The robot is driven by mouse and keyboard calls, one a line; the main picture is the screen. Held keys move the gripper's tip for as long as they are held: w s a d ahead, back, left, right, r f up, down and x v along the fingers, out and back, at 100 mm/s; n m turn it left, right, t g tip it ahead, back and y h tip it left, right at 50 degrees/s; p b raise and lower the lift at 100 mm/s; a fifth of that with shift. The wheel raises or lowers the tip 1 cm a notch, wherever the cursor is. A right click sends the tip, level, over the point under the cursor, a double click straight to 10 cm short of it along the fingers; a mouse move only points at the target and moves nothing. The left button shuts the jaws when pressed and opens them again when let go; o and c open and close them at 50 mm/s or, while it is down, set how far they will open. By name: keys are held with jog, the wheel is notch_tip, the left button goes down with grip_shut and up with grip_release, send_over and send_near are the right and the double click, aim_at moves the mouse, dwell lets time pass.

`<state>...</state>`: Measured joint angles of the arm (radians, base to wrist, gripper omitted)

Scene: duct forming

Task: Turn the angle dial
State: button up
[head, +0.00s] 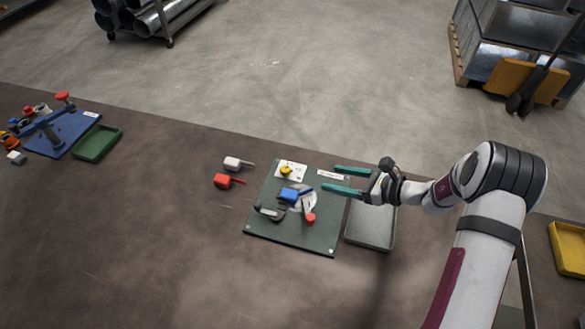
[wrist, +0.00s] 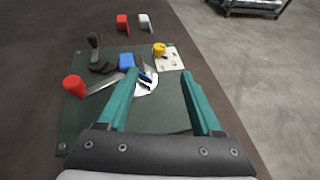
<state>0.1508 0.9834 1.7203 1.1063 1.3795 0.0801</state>
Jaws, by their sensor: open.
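A yellow knob (head: 286,170) sits on a small white plate with dark marks at the back of a dark green board (head: 290,239); it also shows in the wrist view (wrist: 159,49). I take this knob for the angle dial. A pale disc (head: 303,204) lies near the board's middle, with a blue block (head: 289,194) beside it; the disc also shows in the wrist view (wrist: 148,86). My gripper (head: 332,178) has long teal fingers, spread apart and empty. It is over the board's right edge, right of the knob. In the wrist view the gripper (wrist: 160,74) has nothing between its fingertips.
A red-ended lever (head: 310,218) and a dark handle (head: 268,212) stand on the board. Red (head: 222,181) and white (head: 232,163) pieces lie left of it. A grey tray (head: 370,232) lies right. A blue fixture (head: 72,132) and green tray (head: 97,144) are far left.

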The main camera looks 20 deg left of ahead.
aim_at(286, 169)
jog(key=x, duration=1.5)
jog(key=shift+a+f, duration=0.1)
jog(key=shift+a, duration=0.05)
jog(key=shift+w, duration=0.1)
grip_shut()
